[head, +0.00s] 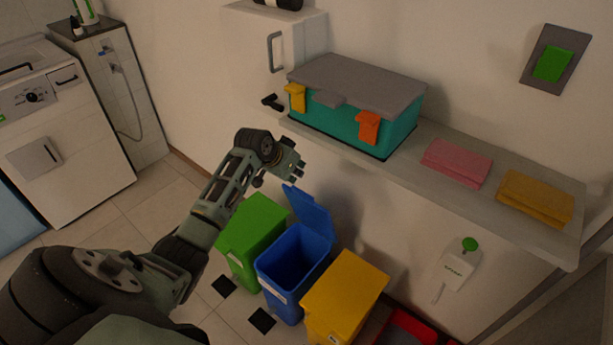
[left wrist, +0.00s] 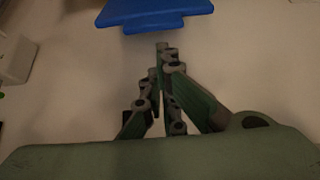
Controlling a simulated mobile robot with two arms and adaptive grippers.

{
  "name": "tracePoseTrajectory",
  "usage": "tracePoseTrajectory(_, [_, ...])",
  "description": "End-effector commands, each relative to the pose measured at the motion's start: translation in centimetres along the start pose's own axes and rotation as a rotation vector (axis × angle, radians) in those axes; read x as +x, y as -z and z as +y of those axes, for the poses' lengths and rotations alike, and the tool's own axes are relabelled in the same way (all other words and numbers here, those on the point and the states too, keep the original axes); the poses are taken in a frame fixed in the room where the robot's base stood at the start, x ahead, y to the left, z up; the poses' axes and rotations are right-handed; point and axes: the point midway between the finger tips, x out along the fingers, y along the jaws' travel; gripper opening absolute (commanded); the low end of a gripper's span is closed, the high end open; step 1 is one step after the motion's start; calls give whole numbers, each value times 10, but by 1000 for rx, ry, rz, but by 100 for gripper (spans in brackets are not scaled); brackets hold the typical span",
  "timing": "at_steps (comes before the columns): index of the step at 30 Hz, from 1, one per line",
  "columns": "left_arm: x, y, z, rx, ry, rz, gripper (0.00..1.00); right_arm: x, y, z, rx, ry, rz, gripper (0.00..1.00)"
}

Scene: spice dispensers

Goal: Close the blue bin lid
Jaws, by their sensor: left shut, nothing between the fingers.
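The blue bin (head: 291,266) stands on the floor between a green bin and a yellow bin. Its lid (head: 308,212) is open and stands up at the bin's back side, so the dark inside shows. My left gripper (head: 299,169) is just above the raised lid's top edge, near the wall. Its fingers are shut and empty. In the left wrist view the shut fingers (left wrist: 162,48) point toward the blue lid (left wrist: 153,12), with a small gap between them. My right gripper does not show.
The green bin (head: 251,234) and yellow bin (head: 344,296) flank the blue one, lids shut. A shelf (head: 403,173) above holds a teal box (head: 338,122) and folded pink (head: 456,163) and yellow cloths (head: 535,198). A washing machine (head: 62,134) stands at left.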

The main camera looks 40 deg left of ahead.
Motion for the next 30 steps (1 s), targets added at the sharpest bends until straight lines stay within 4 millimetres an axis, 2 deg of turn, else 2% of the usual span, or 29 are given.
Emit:
tracePoseTrajectory(6, [37,0,0,-3,-1,1,0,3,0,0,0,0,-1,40])
tracePoseTrajectory(13, [65,0,0,-2,-1,0,0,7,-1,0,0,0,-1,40])
tracePoseTrajectory(19, [75,0,0,0,1,0,0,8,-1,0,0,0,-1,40])
tracePoseTrajectory(30, [76,0,0,1,1,1,0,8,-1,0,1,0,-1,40])
